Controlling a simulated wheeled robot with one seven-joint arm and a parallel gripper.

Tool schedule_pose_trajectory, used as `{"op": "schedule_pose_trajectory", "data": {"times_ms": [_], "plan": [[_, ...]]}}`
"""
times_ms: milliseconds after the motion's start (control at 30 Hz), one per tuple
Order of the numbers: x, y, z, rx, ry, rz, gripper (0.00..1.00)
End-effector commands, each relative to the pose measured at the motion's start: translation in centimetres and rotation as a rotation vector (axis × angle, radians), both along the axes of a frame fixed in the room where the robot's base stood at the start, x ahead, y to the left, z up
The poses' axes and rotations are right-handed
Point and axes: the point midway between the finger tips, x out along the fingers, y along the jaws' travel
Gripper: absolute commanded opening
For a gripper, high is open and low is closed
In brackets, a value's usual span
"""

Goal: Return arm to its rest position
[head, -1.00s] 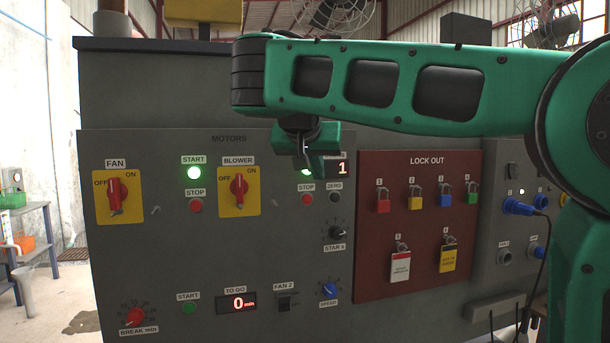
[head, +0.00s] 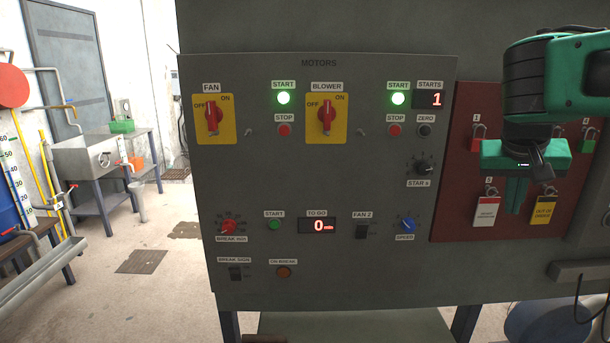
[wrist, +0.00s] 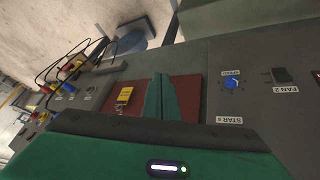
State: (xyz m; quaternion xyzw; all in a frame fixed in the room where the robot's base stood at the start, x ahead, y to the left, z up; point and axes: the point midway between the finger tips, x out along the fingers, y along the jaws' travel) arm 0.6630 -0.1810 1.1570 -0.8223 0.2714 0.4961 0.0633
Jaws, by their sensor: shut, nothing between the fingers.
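My gripper (head: 517,194) hangs in front of the red lockout board (head: 455,218) at the right of the head view, fingers pointing down and together. It holds nothing and hides part of the board and some padlocks. In the wrist view the closed fingers (wrist: 159,98) stand against the board, beside a yellow tag (wrist: 124,95). My arm enters from the right edge, and most of it is out of view. The grey motor panel (head: 330,180) is left of my gripper, with both upper green START lamps lit and the starts display (head: 432,100) reading 1.
A red fan switch (head: 213,118) and blower switch (head: 326,118) sit on yellow plates. A sink bench (head: 90,155) stands at the left. A blue tub (head: 540,320) is on the floor at lower right. The floor left of the panel is mostly open.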

Motion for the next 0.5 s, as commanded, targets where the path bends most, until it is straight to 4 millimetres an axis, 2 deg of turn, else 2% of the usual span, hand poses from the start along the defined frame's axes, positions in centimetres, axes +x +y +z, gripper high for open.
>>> {"op": "schedule_pose_trajectory", "data": {"times_ms": [33, 100, 200, 300, 400, 500], "plan": [[-2.7, -1.4, -2.2, 0.03, 0.047, -0.018, 0.0], [-6.1, -2.4, -5.1, 0.078, 0.11, -0.029, 0.0], [-11.2, -3.0, -9.0, 0.158, 0.192, -0.045, 0.0], [-16.1, -2.5, -12.6, 0.245, 0.264, -0.055, 0.0], [-20.0, -1.4, -15.3, 0.323, 0.317, -0.06, 0.0], [-22.7, -0.2, -17.1, 0.381, 0.35, -0.06, 0.0]]}}
